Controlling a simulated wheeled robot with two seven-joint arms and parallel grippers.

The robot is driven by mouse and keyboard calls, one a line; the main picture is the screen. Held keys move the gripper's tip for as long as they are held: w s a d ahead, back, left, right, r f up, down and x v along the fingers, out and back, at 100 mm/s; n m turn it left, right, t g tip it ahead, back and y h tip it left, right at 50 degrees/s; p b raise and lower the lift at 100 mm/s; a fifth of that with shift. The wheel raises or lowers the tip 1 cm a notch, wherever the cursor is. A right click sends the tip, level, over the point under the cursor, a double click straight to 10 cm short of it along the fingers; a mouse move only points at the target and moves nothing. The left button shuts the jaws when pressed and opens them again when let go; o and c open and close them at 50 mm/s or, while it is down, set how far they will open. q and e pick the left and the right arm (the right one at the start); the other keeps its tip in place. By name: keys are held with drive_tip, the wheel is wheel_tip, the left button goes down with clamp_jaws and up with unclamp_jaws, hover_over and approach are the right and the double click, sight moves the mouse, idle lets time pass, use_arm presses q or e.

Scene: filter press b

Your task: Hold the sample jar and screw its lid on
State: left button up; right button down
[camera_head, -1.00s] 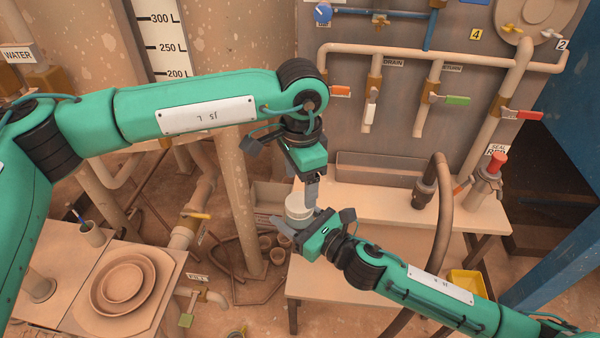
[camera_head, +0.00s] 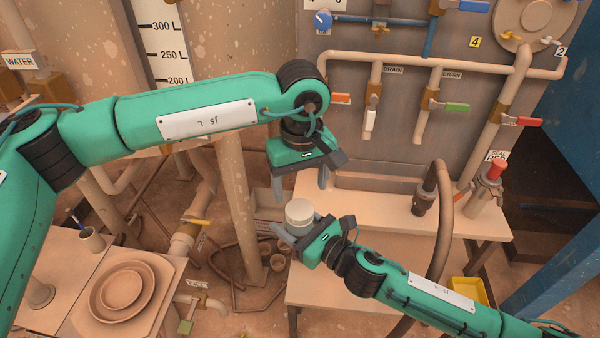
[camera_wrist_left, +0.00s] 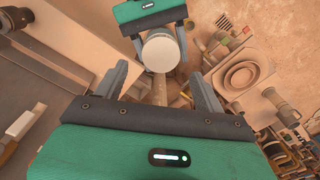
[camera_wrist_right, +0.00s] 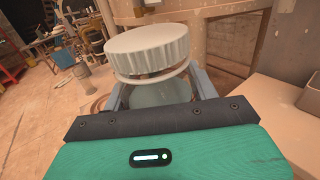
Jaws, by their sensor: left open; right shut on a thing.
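The sample jar (camera_wrist_right: 160,94) is clear and pale, upright in my right gripper (camera_head: 302,232), which is shut on its body. The white ribbed lid (camera_wrist_right: 150,48) sits over the jar's mouth. A narrow gap shows between the lid and a pale ring on the jar in the right wrist view, and I cannot tell how the threads stand. The lid also shows in the head view (camera_head: 299,210) and the left wrist view (camera_wrist_left: 160,50). My left gripper (camera_head: 301,186) is open above the lid, its fingers spread to either side and apart from it.
A pale bench (camera_head: 385,205) with a hose fitting (camera_head: 420,200) and a red-topped valve (camera_head: 490,182) stands behind and right. The panel's pipes and coloured valve handles rise behind it. A side table with a round dish (camera_head: 122,292) is at the lower left.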

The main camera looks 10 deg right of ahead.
use_arm(q)
drive_tip(key=n, duration=0.4)
drive_tip(key=shift+r+n, duration=0.15)
drive_tip(key=shift+n, duration=0.25)
drive_tip(key=n, duration=0.6)
drive_tip(key=shift+r, duration=0.15)
drive_tip(key=n, duration=0.4)
drive_tip(key=shift+r+n, duration=0.15)
drive_tip(key=shift+n, duration=0.15)
drive_tip(key=n, duration=0.4)
drive_tip(key=shift+r+n, duration=0.1)
drive_tip(key=shift+n, duration=0.2)
drive_tip(key=n, duration=0.4)
drive_tip(key=shift+r, duration=0.15)
drive_tip(key=n, duration=0.5)
drive_tip(key=shift+r, duration=0.1)
drive_tip(key=n, duration=0.4)
drive_tip(key=shift+r+n, duration=0.15)
drive_tip(key=shift+n, duration=0.15)
drive_tip(key=n, duration=0.5)
drive_tip(key=shift+r, duration=0.15)
